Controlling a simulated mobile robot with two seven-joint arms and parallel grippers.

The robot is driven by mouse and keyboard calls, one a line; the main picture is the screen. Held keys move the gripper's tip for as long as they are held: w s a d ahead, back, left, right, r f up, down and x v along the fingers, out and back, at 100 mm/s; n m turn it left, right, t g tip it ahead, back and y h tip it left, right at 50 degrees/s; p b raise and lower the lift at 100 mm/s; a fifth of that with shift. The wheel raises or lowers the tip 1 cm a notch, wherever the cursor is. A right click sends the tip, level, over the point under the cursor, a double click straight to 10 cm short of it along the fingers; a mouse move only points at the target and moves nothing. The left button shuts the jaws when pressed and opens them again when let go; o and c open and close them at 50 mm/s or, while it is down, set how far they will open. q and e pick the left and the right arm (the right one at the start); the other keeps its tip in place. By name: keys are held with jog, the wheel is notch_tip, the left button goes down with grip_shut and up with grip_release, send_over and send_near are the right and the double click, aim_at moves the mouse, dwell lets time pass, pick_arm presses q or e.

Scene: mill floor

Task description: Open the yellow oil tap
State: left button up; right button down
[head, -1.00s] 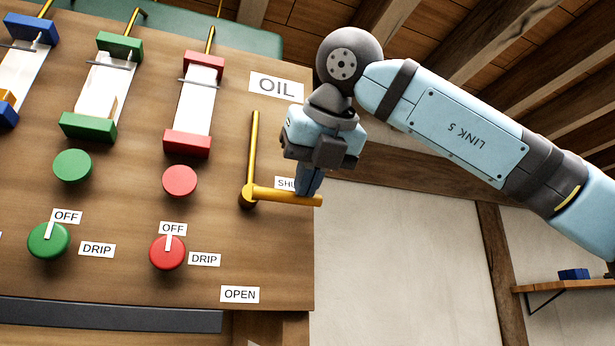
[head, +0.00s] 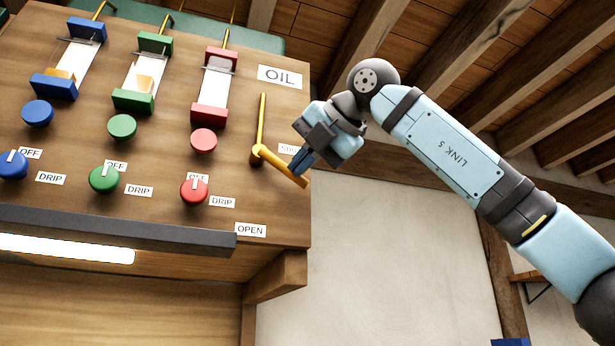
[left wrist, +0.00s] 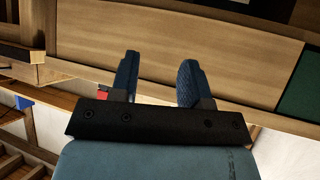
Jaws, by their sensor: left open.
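The yellow oil tap (head: 283,168) is on the right side of the wooden panel, below the OIL label (head: 280,77). Its lever slants down to the right from the pivot. The SHUT label (head: 287,148) is partly hidden behind my right gripper (head: 300,164). The OPEN label (head: 251,230) is below the tap. My right gripper's fingers meet the lever near its outer end; whether they are closed around it or only touch it, I cannot tell. My left gripper (left wrist: 157,78) is open and empty in the left wrist view, its two fingers apart.
Red (head: 194,191), green (head: 104,179) and blue (head: 13,165) knobs sit left of the tap, with sight glasses above them. A dark ledge (head: 120,230) with a bright lamp strip runs below. Right of the panel is a pale wall (head: 390,260) under ceiling beams.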

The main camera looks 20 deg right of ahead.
pick_arm(q)
jog(key=f+b, duration=0.1)
jog(key=b, duration=0.1)
jog(key=f+b, duration=0.1)
jog(key=b, duration=0.2)
jog(key=w+d+f+b, duration=0.1)
jog(key=b, duration=0.2)
jog(key=shift+d+f+t, duration=0.1)
jog(key=shift+f+t, duration=0.2)
pick_arm(e)
jog(key=a+f+m+y, duration=0.1)
jog(key=m, duration=0.1)
jog(key=a+f+m+t+y, duration=0.1)
jog(key=f+m+y, duration=0.1)
jog(key=shift+w+a+t, duration=0.15)
jog(key=shift+a+t, duration=0.15)
jog(key=shift+a, duration=0.05)
pick_arm(q)
jog(key=shift+s, duration=0.1)
pick_arm(e)
jog(key=shift+d, duration=0.1)
